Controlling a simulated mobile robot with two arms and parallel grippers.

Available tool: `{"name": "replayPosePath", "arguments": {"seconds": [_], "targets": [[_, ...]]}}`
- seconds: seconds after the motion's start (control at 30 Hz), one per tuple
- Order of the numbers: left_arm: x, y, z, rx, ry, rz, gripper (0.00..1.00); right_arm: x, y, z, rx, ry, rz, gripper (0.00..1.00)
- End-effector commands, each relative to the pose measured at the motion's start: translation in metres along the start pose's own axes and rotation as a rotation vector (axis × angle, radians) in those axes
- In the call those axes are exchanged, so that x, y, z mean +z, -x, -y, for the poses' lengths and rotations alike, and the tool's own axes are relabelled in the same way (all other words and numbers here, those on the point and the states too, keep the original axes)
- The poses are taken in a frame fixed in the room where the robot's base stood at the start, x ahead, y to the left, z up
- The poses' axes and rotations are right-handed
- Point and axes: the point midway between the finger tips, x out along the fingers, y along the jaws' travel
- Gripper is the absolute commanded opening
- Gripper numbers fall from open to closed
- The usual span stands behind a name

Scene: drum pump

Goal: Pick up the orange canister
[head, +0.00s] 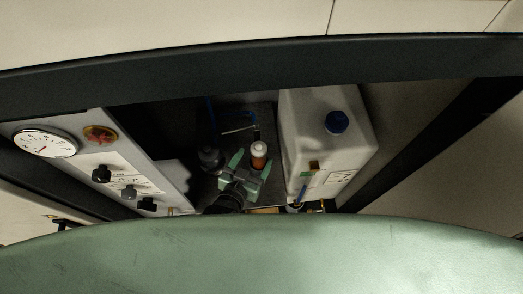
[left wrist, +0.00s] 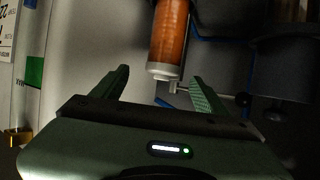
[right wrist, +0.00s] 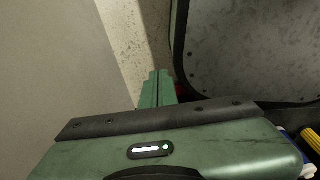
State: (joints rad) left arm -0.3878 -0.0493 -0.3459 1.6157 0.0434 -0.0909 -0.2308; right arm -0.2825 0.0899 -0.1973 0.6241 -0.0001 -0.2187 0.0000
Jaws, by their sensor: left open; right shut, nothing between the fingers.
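The orange canister (head: 259,156) with a white cap stands in a dark recess in the head view. In the left wrist view the canister (left wrist: 168,38) hangs in from the top edge, its white end (left wrist: 163,73) just beyond the fingertips and between their lines. My left gripper (head: 250,163) is open around or just short of the canister; its green fingers show in the left wrist view (left wrist: 160,80) with nothing between them. My right gripper (right wrist: 158,74) is shut and empty, and is not seen in the head view.
A panel with a gauge (head: 45,143) and knobs (head: 129,192) is at the left. A dark beam (head: 260,57) crosses above. Blue tubing (head: 211,115) runs behind.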

Motion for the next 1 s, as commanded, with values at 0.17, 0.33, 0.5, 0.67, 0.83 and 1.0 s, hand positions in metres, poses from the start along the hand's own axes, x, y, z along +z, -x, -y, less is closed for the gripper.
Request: {"name": "replayPosePath", "arguments": {"seconds": [0.17,0.33,0.5,0.67,0.83,1.0], "targets": [[0.001,-0.02,0.001,0.0,0.0,-0.001,0.74,0.023,0.001,0.007,-0.009,0.0,0.03,0.0],[0.006,-0.043,0.004,0.0,-0.001,0.0,0.74,0.028,0.001,0.017,-0.02,-0.003,0.039,0.0],[0.007,-0.062,0.004,0.0,0.0,0.0,0.74,0.018,-0.001,0.02,-0.023,-0.003,0.025,0.0],[0.007,-0.065,0.004,0.0,0.0,0.002,0.74,0.009,-0.001,0.018,-0.021,-0.003,0.012,0.0],[0.007,-0.065,0.004,0.0,0.0,0.001,0.6,0.01,-0.001,0.015,-0.017,-0.001,0.013,0.0],[0.007,-0.065,0.004,0.0,0.0,0.001,0.13,0.012,-0.001,0.011,-0.013,0.0,0.015,0.0]]}}
